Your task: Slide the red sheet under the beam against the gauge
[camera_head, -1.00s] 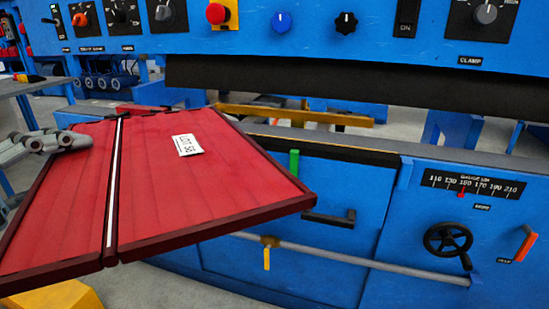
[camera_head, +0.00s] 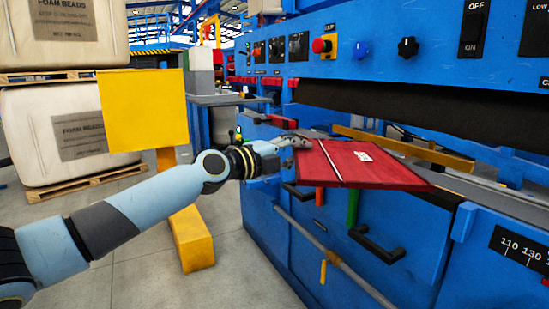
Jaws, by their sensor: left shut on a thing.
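The red sheet (camera_head: 345,161) is a flat red panel with dark edges, a pale stripe and a white label. It lies roughly level at the machine's front ledge, its right end sticking out over the front. My left gripper (camera_head: 298,141) is shut on the sheet's left end. The black beam (camera_head: 400,106) runs across the blue machine above and behind the sheet; I cannot tell whether any of the sheet is under it. The gauge scale (camera_head: 522,250) shows partly at the lower right edge. My right gripper is out of view.
A yellow bar (camera_head: 405,147) lies behind the sheet below the beam. Black handles (camera_head: 376,246) and a grey rail (camera_head: 335,258) stick out of the machine front. A yellow post and panel (camera_head: 144,108) stand at left, near pallets of sacks (camera_head: 66,135).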

